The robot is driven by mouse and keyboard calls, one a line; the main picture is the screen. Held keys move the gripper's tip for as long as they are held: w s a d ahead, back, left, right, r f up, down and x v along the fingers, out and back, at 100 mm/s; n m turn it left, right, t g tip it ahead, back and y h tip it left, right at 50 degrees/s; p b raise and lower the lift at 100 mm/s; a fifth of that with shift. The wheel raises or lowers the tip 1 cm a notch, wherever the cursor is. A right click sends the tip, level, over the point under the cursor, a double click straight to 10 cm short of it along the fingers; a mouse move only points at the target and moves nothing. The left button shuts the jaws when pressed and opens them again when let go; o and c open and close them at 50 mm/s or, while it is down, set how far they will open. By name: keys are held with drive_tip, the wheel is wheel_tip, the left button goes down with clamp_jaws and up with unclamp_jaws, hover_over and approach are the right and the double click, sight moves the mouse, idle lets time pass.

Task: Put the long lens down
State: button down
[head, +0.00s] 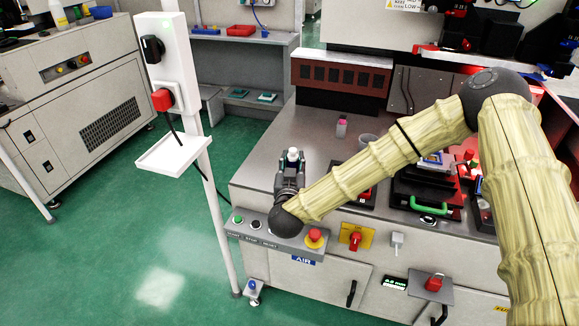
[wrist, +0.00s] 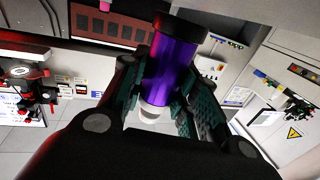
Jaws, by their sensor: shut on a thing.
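The long lens (wrist: 172,68) is a purple cylinder with a black end and a pale end, seen close up in the wrist view. My gripper (wrist: 160,90) is shut on it, with a finger on each side of its body. In the head view my gripper (head: 291,172) is over the left part of the grey bench top (head: 262,170), near its front edge. Only the light end of the lens (head: 293,154) shows above the fingers there. I cannot tell whether the lens touches the bench.
A small pink-and-white bottle (head: 341,127) and a grey cup (head: 367,141) stand farther back on the bench. A black fixture with a green handle (head: 429,206) is at the right. A button panel (head: 265,236) with a red stop button (head: 315,236) runs along the front edge.

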sight(290, 166)
drive_tip(key=shift+w+a+f, duration=0.1)
drive_tip(key=shift+w+a, duration=0.15)
drive_tip(key=shift+w, duration=0.45)
drive_tip(key=shift+w+a+f, duration=0.1)
drive_tip(key=shift+w+a, duration=0.1)
drive_tip(key=shift+w, duration=0.45)
drive_tip(key=shift+f, duration=1.6)
drive_tip(key=shift+f, duration=0.15)
drive_tip(key=c, duration=1.1)
unclamp_jaws()
drive_tip(key=s, duration=1.2)
drive_tip(key=shift+a, duration=0.4)
